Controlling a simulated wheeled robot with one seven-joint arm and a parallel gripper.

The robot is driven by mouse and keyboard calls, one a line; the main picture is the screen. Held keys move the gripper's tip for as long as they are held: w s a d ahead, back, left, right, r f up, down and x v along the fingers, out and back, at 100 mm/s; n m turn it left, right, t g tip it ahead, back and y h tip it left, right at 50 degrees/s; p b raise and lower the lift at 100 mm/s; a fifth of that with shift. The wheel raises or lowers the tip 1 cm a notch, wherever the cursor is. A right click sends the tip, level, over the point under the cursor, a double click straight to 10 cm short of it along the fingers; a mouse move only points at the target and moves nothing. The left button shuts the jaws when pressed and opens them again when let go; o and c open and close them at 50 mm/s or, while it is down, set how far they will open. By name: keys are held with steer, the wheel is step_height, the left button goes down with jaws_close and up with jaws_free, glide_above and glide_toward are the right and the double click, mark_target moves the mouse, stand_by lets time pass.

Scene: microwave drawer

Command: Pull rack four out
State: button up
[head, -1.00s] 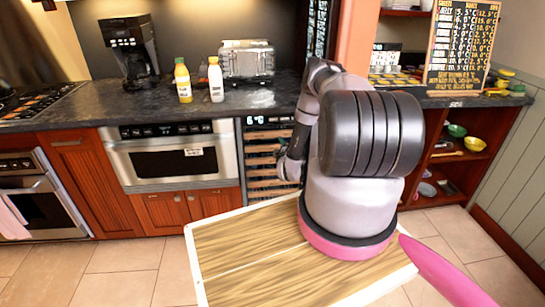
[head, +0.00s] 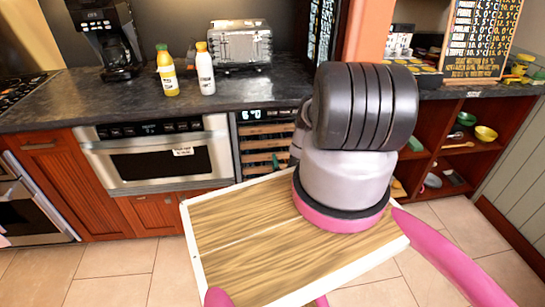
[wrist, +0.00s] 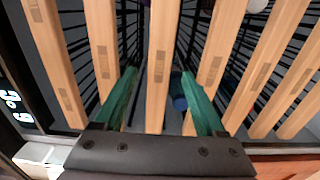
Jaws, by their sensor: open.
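The rack cooler shows in the head view as a narrow unit with wooden rack fronts (head: 262,157), partly hidden by my arm. In the wrist view the fronts run as slanted wooden bars, with the lit display (wrist: 15,105) at the left. My gripper (wrist: 159,73) has green fingers, spread apart and empty. The third visible bar from the display (wrist: 160,60) lies between the fingers in the picture. The fourth visible bar (wrist: 213,60) is just right of the right finger, which overlaps it. I cannot tell whether the fingers touch any bar.
A microwave drawer (head: 160,157) is left of the cooler. The dark counter (head: 120,108) above holds a yellow bottle (head: 167,72), a white bottle (head: 205,70), a toaster (head: 240,45) and a coffee maker (head: 105,40). Open shelves (head: 460,135) stand at the right.

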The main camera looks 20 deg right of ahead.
steer(key=x, duration=0.6)
steer(key=shift+s, duration=0.1)
jaws_close()
stand_by(1.2)
